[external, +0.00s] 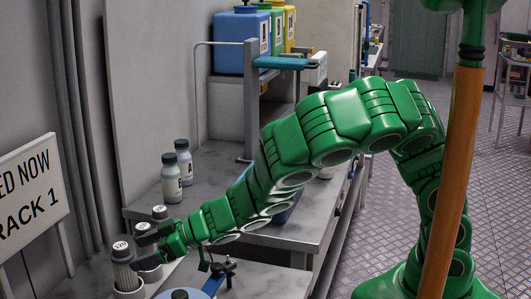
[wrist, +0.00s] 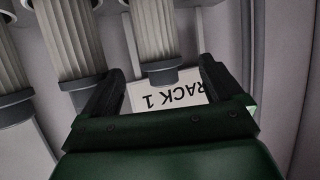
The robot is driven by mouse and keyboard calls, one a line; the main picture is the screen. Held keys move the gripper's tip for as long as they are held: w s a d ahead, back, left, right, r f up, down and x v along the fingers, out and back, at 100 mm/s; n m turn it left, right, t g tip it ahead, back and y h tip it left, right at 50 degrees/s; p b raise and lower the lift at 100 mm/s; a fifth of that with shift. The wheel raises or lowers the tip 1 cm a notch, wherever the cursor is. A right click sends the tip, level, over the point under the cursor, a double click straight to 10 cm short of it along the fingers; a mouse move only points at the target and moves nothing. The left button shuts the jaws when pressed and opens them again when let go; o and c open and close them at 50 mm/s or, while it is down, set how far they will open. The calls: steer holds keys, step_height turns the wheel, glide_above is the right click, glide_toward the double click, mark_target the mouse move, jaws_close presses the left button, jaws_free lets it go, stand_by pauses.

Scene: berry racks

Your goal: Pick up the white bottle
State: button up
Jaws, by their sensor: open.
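Two white bottles with dark caps, a nearer one (external: 171,183) and a farther one (external: 185,163), stand upright on the grey bench in the external view. Ribbed pale containers with dark round caps stand in a row near my gripper, the front one (external: 125,277) marked 120. I cannot tell for certain which of these is the white bottle meant. My gripper (external: 141,250) is open at this row, low at the left. In the wrist view, my open fingers (wrist: 159,85) face one ribbed container (wrist: 153,28), whose dark cap shows between them; contact cannot be told.
A sign reading RACK 1 (external: 32,190) stands at the left, close to the row. Blue, green and yellow containers (external: 241,42) sit on a raised shelf behind. A blue round object (external: 183,294) is below my arm. The grey bench (external: 215,165) has bare room behind my arm.

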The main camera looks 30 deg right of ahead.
step_height(320, 180, up, 22)
steer(key=w+d+f+m+t+h, duration=0.2)
steer(key=w+d+m+t+h, duration=0.2)
steer(key=w+d+m, duration=0.85)
steer(key=w+d+f+m+h, duration=0.2)
steer(key=w+d+m, duration=0.25)
steer(key=d, duration=0.75)
steer(key=w+d+f+m+h, duration=0.25)
steer(key=w+d+m, duration=0.2)
steer(key=d, duration=0.75)
steer(key=w+d+f+m+h, duration=0.1)
steer(key=w+d+f+m, duration=0.3)
steer(key=d, duration=0.7)
steer(key=s+d+r+m+t+y, duration=0.1)
steer(key=d+r+m, duration=0.2)
steer(key=d+m, duration=0.45)
steer(key=s+d+r+m+t+y, duration=0.1)
steer(key=d+r+m+t, duration=0.15)
steer(key=d+m, duration=0.5)
steer(key=d+r+m, duration=0.4)
steer(key=d+m, duration=0.1)
steer(key=d, duration=0.5)
steer(key=shift+f, duration=8.75)
steer(key=shift+n, duration=0.25)
steer(key=shift+x, duration=3.75)
